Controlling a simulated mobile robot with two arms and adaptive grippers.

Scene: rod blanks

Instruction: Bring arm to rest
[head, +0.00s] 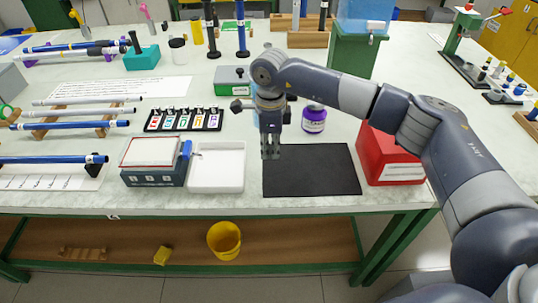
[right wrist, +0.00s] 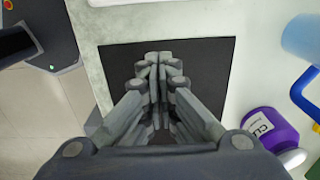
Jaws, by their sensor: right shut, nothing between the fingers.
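My right gripper (head: 271,150) points down over the left part of the black mat (head: 325,172), at the front of the table. Its fingers are shut and empty. In the right wrist view the closed fingers (right wrist: 160,65) show above the mat (right wrist: 205,60). My right arm reaches in from the right side of the head view. My left gripper is not in view.
A white tray (head: 217,183) and a box with a red-edged lid (head: 152,175) stand left of the mat. A red box (head: 388,160) stands right of it, under my arm. A purple jar (head: 314,120) stands behind the mat. Several rods lie on racks at left.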

